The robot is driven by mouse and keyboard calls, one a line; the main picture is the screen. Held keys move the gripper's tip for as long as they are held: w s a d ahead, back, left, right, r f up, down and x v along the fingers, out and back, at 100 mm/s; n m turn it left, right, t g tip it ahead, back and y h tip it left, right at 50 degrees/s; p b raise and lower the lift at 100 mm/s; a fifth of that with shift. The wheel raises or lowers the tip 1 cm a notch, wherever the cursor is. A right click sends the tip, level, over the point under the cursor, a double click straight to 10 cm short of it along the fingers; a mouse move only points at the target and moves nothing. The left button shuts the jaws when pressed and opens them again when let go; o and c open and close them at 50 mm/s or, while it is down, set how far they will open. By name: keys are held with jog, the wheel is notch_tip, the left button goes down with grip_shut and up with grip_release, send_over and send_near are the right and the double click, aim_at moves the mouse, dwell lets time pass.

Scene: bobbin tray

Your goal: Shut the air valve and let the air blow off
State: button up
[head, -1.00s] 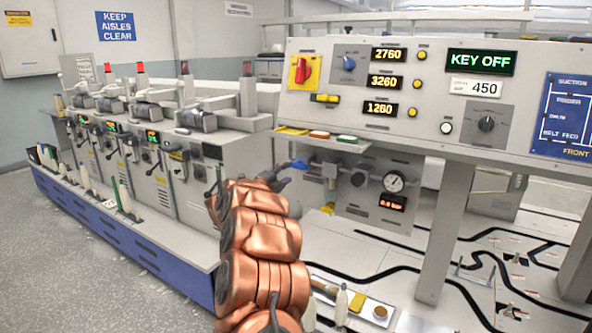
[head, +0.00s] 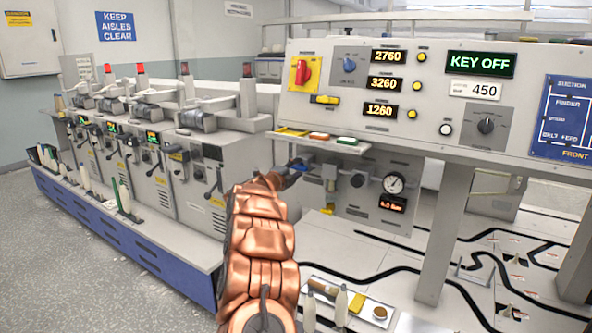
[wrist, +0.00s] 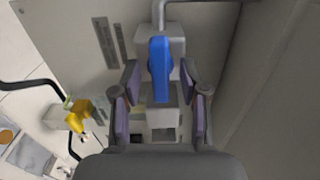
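The air valve has a blue lever (wrist: 159,68) on a grey body (wrist: 152,105). In the wrist view the lever points up and down the picture, between the two fingers of my gripper (wrist: 160,82). The fingers are spread, with a gap on each side of the lever. In the head view my gripper (head: 289,171) is at the blue lever (head: 299,165), and my arm hides part of the area. To the right is a round pressure gauge (head: 394,183). Below it an orange display (head: 392,203) seems to read about 6.0 bar.
The control panel (head: 470,140) overhangs the valve, with a small shelf of coloured items (head: 320,139) just above. A yellow fitting (wrist: 76,113) sits left of the gripper in the wrist view. A tray (head: 352,306) with small tools lies below. Machines (head: 150,160) line the left.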

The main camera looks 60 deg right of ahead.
grip_shut()
jog(key=shift+r+p, duration=0.1)
jog(key=shift+p, duration=0.25)
jog(key=shift+w+r+n+p, duration=0.1)
jog(key=shift+r+n+p, duration=0.05)
jog(key=shift+n+p, duration=0.95)
jog(key=n+p, duration=0.6)
jog(key=p, duration=0.2)
jog(key=n+p, duration=0.6)
jog(key=p, duration=0.1)
jog(key=shift+f+n+p, duration=0.15)
jog(key=shift+n+p, duration=0.6)
jog(key=shift+n, duration=0.2)
jog(key=shift+f+n+p, duration=0.15)
jog(key=shift+n+p, duration=0.6)
jog(key=shift+n, duration=0.2)
